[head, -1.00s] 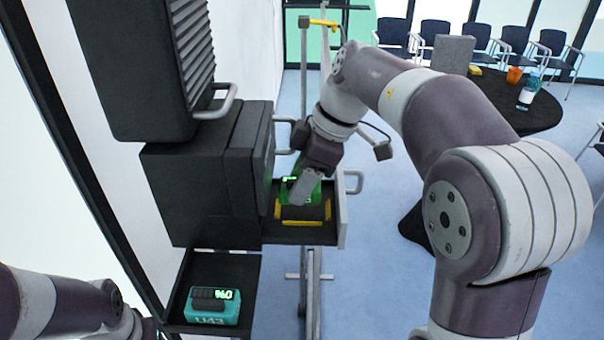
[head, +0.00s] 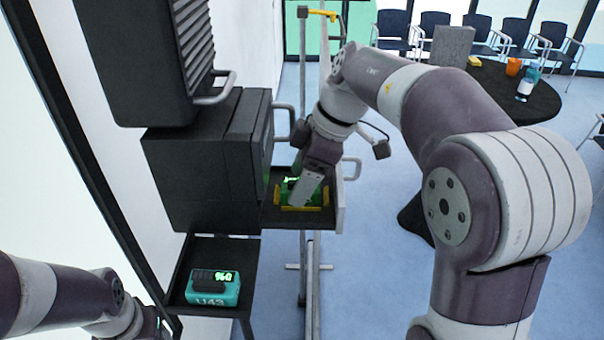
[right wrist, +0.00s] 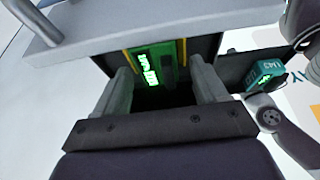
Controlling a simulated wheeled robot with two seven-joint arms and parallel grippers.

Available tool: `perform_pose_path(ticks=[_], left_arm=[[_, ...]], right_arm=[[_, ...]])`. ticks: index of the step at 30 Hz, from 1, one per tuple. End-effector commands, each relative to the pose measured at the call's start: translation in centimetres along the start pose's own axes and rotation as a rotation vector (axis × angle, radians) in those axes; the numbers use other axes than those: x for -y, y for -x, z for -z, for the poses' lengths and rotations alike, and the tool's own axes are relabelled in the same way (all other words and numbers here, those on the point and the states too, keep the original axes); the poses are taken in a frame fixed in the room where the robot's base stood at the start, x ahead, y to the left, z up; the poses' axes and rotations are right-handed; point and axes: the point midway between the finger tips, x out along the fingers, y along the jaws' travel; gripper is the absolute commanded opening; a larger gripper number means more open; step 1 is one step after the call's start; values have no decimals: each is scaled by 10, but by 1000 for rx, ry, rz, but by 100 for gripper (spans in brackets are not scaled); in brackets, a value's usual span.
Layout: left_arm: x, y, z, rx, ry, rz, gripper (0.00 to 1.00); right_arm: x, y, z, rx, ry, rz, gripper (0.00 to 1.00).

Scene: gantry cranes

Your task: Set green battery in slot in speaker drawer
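The green battery (head: 288,191) with lit green digits lies within the yellow slot frame (head: 303,208) in the open speaker drawer (head: 270,212). In the right wrist view the battery (right wrist: 157,65) has yellow strips along both sides. My right gripper (head: 304,195) is over the battery, partly hiding it. In the right wrist view its fingers (right wrist: 161,88) stand wide apart, clear of the battery's dark handle. Whether the battery is fully seated is hard to tell. My left arm shows at the lower left of the head view, but its fingertips do not.
A teal battery (head: 213,290) marked U43 lies on a black tray (head: 245,255) below the drawer. The black speaker cabinet (head: 200,185) stands left of the drawer. A round black table (head: 540,105) and several chairs stand farther back.

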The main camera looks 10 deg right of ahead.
Motion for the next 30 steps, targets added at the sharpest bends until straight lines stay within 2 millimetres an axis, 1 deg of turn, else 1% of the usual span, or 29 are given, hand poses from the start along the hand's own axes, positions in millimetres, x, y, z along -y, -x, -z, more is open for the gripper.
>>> perform_pose_path(ticks=[5, 7, 9, 10, 11, 15, 21, 25, 30], left_arm=[[0, 0, 0, 0, 0, 0, 57], [0, 2, 0, 0, 0, 0, 57], [0, 4, 1, 0, 0, 0, 57], [0, -1, 0, -1, 0, 0, 57], [0, -4, 0, -1, 0, 0, 57], [0, -12, -2, 0, 0, 0, 57], [0, -14, -2, 0, 0, 0, 57], [0, -12, -1, 0, 0, 0, 57], [0, -12, -1, 0, 0, 0, 57]], right_arm=[[0, 1, 0, 0, 0, 0, 72], [0, 6, 3, 0, 0, -1, 72], [-1, 15, 6, -1, 0, -2, 72], [-1, 17, 4, -2, 0, -4, 72], [-2, 23, 4, -2, 0, -6, 72], [-1, 56, 3, -1, 0, -5, 72], [-1, 107, 4, -1, 0, -5, 72], [-1, 126, 5, 0, -1, -1, 72], [0, 132, 4, 1, -1, 0, 72]])
